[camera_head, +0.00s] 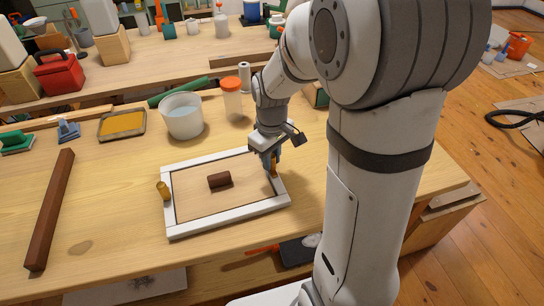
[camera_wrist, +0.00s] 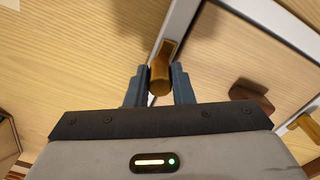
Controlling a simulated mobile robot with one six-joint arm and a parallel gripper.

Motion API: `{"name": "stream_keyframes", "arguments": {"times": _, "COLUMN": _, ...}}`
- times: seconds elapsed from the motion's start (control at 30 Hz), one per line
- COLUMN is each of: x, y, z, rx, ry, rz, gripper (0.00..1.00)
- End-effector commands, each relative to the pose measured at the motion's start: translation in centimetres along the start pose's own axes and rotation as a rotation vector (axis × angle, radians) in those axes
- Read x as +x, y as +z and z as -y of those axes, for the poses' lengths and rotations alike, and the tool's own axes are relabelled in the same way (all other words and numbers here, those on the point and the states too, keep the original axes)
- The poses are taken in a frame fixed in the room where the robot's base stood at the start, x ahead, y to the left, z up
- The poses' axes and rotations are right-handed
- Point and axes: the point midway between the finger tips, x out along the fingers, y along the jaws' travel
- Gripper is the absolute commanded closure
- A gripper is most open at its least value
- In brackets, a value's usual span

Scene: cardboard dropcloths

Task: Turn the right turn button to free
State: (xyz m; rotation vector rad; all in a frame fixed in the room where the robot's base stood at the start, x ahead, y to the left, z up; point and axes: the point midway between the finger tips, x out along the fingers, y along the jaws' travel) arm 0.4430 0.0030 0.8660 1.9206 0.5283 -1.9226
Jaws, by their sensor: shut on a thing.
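The right turn button (camera_head: 275,170) is a small brass-coloured piece on the right side of a white frame (camera_head: 226,221). My gripper (camera_head: 269,158) reaches down to it from above. In the wrist view my gripper's blue-grey fingers (camera_wrist: 159,76) stand on either side of the right turn button (camera_wrist: 161,82) and are shut on it. Its narrow end points away from my gripper, along the frame edge. The left turn button (camera_head: 163,190) sits on the left side of the frame. A wooden panel (camera_head: 205,200) with a dark brown block-like handle (camera_head: 220,180) lies inside the frame.
A white bucket (camera_head: 182,117) and an orange-lidded jar (camera_head: 232,100) stand behind the frame. A dark wooden bar (camera_head: 50,210) lies to the left. A yellow-filled tray (camera_head: 122,124) is at the back left.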

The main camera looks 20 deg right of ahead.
Motion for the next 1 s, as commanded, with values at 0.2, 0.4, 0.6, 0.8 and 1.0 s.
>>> {"name": "stream_keyframes", "arguments": {"times": 0.2, "x": -0.01, "y": -0.01, "z": 0.00, "rx": -0.006, "ry": 0.000, "rz": 0.000, "gripper": 1.00}}
{"name": "stream_keyframes", "arguments": {"times": 0.4, "x": -0.01, "y": -0.01, "z": 0.00, "rx": -0.005, "ry": 0.000, "rz": 0.000, "gripper": 1.00}}
{"name": "stream_keyframes", "arguments": {"times": 0.6, "x": -0.01, "y": -0.01, "z": 0.00, "rx": -0.005, "ry": 0.000, "rz": 0.000, "gripper": 0.63}}
{"name": "stream_keyframes", "arguments": {"times": 0.8, "x": 0.00, "y": -0.01, "z": 0.01, "rx": -0.005, "ry": 0.000, "rz": 0.000, "gripper": 0.57}}
{"name": "stream_keyframes", "arguments": {"times": 1.0, "x": -0.79, "y": -0.07, "z": -0.03, "rx": -0.005, "ry": 0.001, "rz": -0.002, "gripper": 0.57}}
